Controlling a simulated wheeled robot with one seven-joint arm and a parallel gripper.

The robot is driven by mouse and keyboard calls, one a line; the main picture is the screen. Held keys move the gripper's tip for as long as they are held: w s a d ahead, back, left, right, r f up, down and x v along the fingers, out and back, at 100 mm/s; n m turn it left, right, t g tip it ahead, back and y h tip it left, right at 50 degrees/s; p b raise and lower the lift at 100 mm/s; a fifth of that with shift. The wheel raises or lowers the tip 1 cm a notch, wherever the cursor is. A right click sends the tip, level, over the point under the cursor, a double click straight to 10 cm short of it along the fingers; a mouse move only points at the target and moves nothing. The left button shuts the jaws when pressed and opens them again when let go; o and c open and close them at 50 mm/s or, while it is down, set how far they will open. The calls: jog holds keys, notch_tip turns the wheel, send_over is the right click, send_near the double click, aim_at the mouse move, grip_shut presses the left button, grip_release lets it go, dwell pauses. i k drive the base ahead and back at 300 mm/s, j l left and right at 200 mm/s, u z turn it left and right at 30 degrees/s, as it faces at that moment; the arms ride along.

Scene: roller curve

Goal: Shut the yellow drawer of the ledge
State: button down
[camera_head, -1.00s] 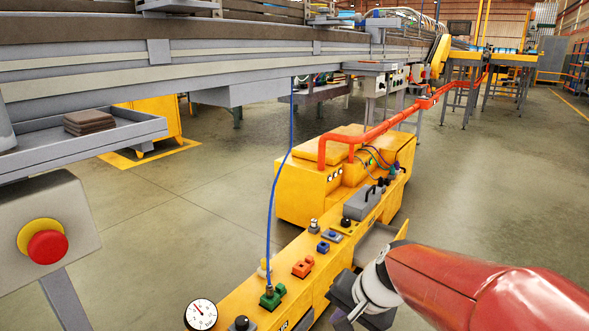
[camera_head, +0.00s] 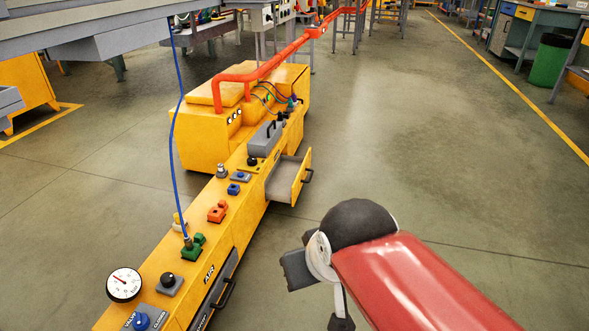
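The yellow ledge (camera_head: 172,250) runs from the lower left toward the middle of the head view. Its yellow drawer (camera_head: 300,178) stands pulled out from the ledge's right side, with a grey inside and a dark handle (camera_head: 307,176) on its front. My gripper (camera_head: 318,290) is at the lower middle, on the floor side of the ledge. It is apart from the drawer, nearer to the camera and slightly to its right. The wrist partly hides the fingers, so their opening is unclear. A second, dark-fronted drawer with a handle (camera_head: 224,293) is nearer in the ledge and looks shut.
The ledge top carries a pressure gauge (camera_head: 124,283), a green fitting (camera_head: 194,247) with a blue hose, orange and blue parts, and a grey toolbox (camera_head: 266,139). A yellow cabinet (camera_head: 200,140) with red piping stands behind. The floor right of the ledge is clear.

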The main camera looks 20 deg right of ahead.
aim_at(285, 182)
jog(key=i+l, duration=0.25)
jog(key=i, duration=0.25)
jog(key=i+l, duration=0.3)
jog(key=i, duration=0.2)
jog(key=i+l, duration=0.25)
jog(key=i, duration=0.25)
jog(key=i+l, duration=0.25)
jog(key=i, duration=0.25)
jog(key=l+z, duration=0.05)
